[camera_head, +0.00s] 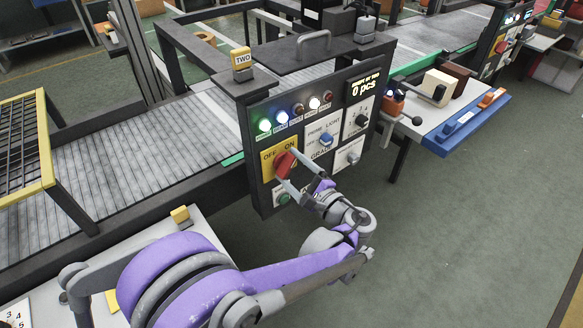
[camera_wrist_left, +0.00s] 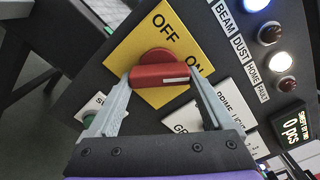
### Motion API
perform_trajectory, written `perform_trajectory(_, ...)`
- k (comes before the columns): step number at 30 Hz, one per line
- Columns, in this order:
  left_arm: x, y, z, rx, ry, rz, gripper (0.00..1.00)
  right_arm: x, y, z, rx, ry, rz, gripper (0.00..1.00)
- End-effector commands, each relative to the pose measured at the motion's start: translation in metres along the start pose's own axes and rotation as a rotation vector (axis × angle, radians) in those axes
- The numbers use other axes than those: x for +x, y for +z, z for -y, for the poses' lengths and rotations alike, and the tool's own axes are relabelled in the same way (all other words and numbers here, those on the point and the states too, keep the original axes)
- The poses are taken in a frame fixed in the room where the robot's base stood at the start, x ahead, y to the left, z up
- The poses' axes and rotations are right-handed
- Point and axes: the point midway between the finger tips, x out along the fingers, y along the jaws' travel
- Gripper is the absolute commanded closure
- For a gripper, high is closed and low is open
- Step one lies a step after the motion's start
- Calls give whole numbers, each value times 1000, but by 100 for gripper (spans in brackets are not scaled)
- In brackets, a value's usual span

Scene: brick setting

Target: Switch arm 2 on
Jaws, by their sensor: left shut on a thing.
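The control panel (camera_head: 318,130) under the yellow "TWO" sign (camera_head: 241,58) carries a red rotary switch (camera_head: 283,165) on a yellow OFF/ON plate (camera_head: 267,161). In the left wrist view the switch's red bar (camera_wrist_left: 160,75) lies across the picture, with its white mark toward the ON lettering (camera_wrist_left: 195,68). My left gripper (camera_head: 286,168) is shut on this bar, one finger at each end, as the left wrist view also shows (camera_wrist_left: 160,82). The fingers hide part of the switch in the head view. My right gripper is not in view.
The panel also has several lit indicators (camera_head: 282,117), a blue selector (camera_head: 326,139), a "0 pcs" display (camera_head: 366,87) and a green button (camera_head: 284,198). A ribbed conveyor (camera_head: 130,160) runs behind. A blue-edged shelf (camera_head: 465,122) stands right; the floor (camera_head: 450,220) in front is clear.

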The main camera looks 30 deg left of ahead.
Motion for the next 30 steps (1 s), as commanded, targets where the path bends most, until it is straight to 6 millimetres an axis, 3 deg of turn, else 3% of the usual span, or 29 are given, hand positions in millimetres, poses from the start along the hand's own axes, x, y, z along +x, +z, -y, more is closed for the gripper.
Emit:
perform_trajectory(11,0,0,-1,154,-1,0,71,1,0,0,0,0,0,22)
perform_trajectory(27,0,0,-1,178,0,0,71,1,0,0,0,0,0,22)
perform_trajectory(28,0,0,-1,178,0,0,12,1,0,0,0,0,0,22)
perform_trajectory(30,0,0,-1,177,0,0,0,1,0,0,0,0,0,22)
